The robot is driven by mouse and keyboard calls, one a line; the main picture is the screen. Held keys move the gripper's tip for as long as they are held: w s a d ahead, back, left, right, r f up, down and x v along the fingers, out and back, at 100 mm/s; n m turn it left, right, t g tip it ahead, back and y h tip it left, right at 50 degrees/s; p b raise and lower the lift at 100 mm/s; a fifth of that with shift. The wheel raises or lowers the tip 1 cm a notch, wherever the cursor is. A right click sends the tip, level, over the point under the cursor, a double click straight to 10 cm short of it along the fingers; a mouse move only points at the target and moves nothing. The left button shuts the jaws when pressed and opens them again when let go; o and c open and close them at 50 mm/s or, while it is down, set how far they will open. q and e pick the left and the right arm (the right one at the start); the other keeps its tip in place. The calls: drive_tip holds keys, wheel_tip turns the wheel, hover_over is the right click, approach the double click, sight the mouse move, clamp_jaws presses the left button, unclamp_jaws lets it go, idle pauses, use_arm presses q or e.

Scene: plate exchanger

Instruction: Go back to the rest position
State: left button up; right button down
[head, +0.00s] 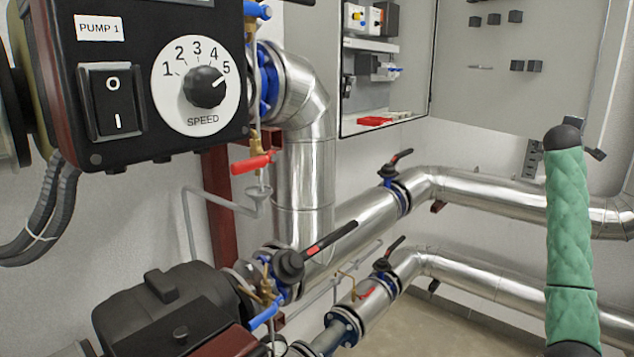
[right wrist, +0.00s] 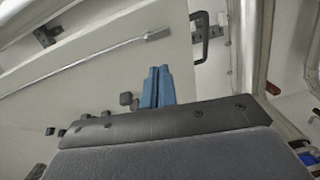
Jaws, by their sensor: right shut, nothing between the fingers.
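My right gripper (right wrist: 157,82) shows in the right wrist view as two blue fingers side by side, shut and empty. It points toward the light grey cabinet door (right wrist: 90,80), and I cannot tell the exact gap between them. In the head view my green-sleeved right arm stands upright at the right, in front of the same door (head: 530,80) and the pipes; its fingers cannot be made out there. My left gripper is not in view.
A pump box (head: 130,130) with a switch and a speed dial (head: 203,88) is close at upper left. An open cabinet (head: 375,125) stands behind. Silver pipes (head: 480,195), valves with black levers (head: 330,238) and a dark pump (head: 165,310) fill the lower area. Some floor (head: 420,325) shows.

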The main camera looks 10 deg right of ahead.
drive_tip(key=s+a+m+t+y, duration=0.15)
drive_tip(key=a+m, duration=0.25)
drive_tip(key=a, duration=0.6)
drive_tip(key=s+a+m+y, duration=0.1)
drive_tip(key=a+m+y, duration=0.25)
drive_tip(key=a, duration=0.75)
drive_tip(key=s+a+f+n+y, duration=0.1)
drive_tip(key=s+a+f+y, duration=0.15)
drive_tip(key=a+f, duration=0.95)
drive_tip(key=s+a+f+n+y, duration=0.1)
drive_tip(key=s+a+f+y, duration=0.15)
drive_tip(key=a+f, duration=1.05)
drive_tip(key=s+a+f+n+g+y, duration=0.1)
drive_tip(key=s+a+f+g+y, duration=0.1)
drive_tip(key=s+a+f, duration=0.8)
drive_tip(key=s+a+f+n+g+y, duration=0.1)
drive_tip(key=s+a+f+g+y, duration=0.1)
drive_tip(key=s+a+f, duration=0.8)
drive_tip(key=s+a+f+g+y, duration=0.1)
drive_tip(key=s+a+f+g, duration=0.1)
drive_tip(key=s+f, duration=0.8)
drive_tip(key=s+a+f+g, duration=0.3)
drive_tip(key=s+f, duration=0.7)
drive_tip(key=s, duration=0.5)
drive_tip(key=shift+s+g+y, duration=0.2)
drive_tip(key=shift+g+y, duration=0.2)
drive_tip(key=shift+g, duration=0.15)
